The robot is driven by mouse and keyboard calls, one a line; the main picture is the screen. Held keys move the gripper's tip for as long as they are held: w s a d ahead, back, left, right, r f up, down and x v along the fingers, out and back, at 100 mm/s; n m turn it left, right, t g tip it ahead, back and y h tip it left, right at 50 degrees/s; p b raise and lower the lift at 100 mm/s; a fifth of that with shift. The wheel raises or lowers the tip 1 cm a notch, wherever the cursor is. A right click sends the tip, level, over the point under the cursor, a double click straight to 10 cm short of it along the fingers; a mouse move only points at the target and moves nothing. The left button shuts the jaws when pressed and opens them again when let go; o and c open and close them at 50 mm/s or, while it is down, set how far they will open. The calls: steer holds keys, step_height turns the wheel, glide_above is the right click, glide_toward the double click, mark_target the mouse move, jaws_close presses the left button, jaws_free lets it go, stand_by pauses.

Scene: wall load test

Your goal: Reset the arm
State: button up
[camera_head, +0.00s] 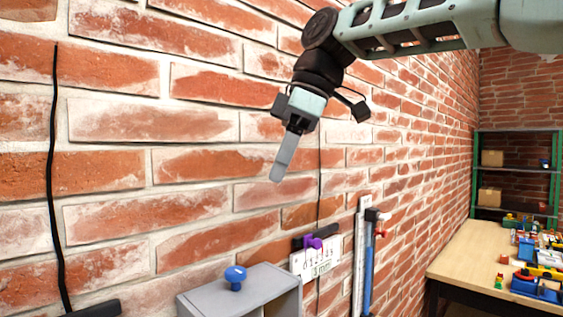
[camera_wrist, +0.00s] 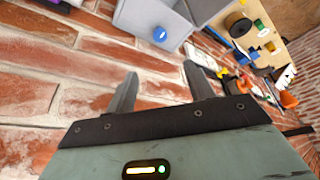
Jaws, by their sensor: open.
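My gripper (camera_head: 283,160) hangs in front of the brick wall, pointing down and slightly left in the head view. In the wrist view my gripper (camera_wrist: 160,88) shows two grey fingers set apart with nothing between them. The arm reaches in from the upper right. Below the gripper, a grey box (camera_head: 240,287) with a blue knob (camera_head: 235,277) stands against the wall. The box (camera_wrist: 185,15) and its blue knob (camera_wrist: 160,34) also show in the wrist view, beyond the fingertips and apart from them.
A white sign (camera_head: 318,258) with a purple knob (camera_head: 313,241) is on the wall right of the box. A blue and grey upright fixture (camera_head: 367,262) is beside it. A wooden table (camera_head: 460,255) with several colourful items and a green-framed shelf (camera_head: 515,167) stand at right. Black cables run down the wall.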

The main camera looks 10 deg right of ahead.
steer(key=s+f+m+h, duration=0.1)
steer(key=s+f+m, duration=0.1)
steer(key=s+f, duration=0.5)
steer(key=s+f+m+h, duration=0.15)
steer(key=s+f, duration=0.25)
steer(key=f, duration=0.6)
steer(key=s+f+m+h, duration=0.1)
steer(key=s+f+m, duration=0.3)
steer(key=f, duration=0.5)
steer(key=s+d+f+b, duration=0.1)
steer(key=s+d+f, duration=0.4)
steer(key=s+f, duration=0.2)
steer(key=shift+s+f+m+g, duration=0.3)
steer(key=shift+s+m+g, duration=0.1)
steer(key=shift+s, duration=0.45)
steer(key=shift+h, duration=0.25)
